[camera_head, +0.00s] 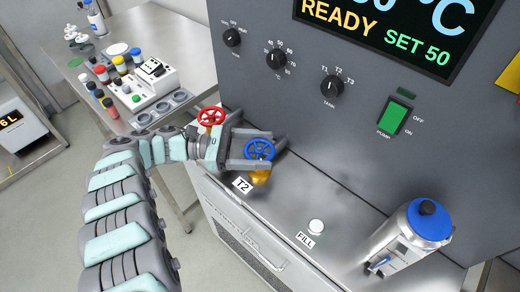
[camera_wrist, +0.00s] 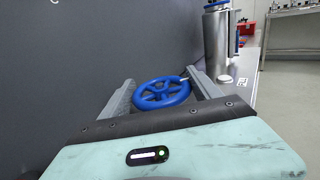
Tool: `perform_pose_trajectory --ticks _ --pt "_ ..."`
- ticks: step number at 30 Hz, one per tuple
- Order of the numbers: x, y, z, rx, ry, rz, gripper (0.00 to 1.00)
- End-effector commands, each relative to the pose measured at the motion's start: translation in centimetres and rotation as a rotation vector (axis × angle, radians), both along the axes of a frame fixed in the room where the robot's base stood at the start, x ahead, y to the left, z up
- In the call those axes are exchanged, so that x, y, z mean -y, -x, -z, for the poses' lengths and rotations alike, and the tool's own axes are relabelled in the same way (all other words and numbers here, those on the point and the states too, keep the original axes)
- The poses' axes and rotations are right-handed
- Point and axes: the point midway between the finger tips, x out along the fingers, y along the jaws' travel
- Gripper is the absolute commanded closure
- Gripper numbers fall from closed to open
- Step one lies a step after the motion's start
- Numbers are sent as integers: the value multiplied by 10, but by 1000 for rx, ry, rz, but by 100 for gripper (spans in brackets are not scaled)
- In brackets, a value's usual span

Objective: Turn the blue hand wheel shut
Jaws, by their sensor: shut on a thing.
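The blue hand wheel (camera_head: 259,150) sits on a brass valve (camera_head: 260,176) on the metal ledge, by a label reading T2. In the wrist view the blue wheel (camera_wrist: 162,93) lies between the two fingers. My gripper (camera_head: 262,150) reaches in from the left with one finger on each side of the wheel, shut on its rim. The gripper also shows in the wrist view (camera_wrist: 161,90). The valve body is hidden in the wrist view.
A red hand wheel (camera_head: 211,116) is just behind my gripper. A steel canister with a blue cap (camera_head: 429,220) and a white FILL knob (camera_head: 316,227) stand to the right on the ledge. The grey control panel (camera_head: 300,110) rises close behind the wheel.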

Motion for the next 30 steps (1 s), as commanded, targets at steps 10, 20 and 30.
perform_pose_trajectory --ticks 10,20,30 --pt "1 0 1 -2 0 4 68" --pt "1 0 1 -2 0 3 9" --pt "1 0 2 -1 0 5 6"
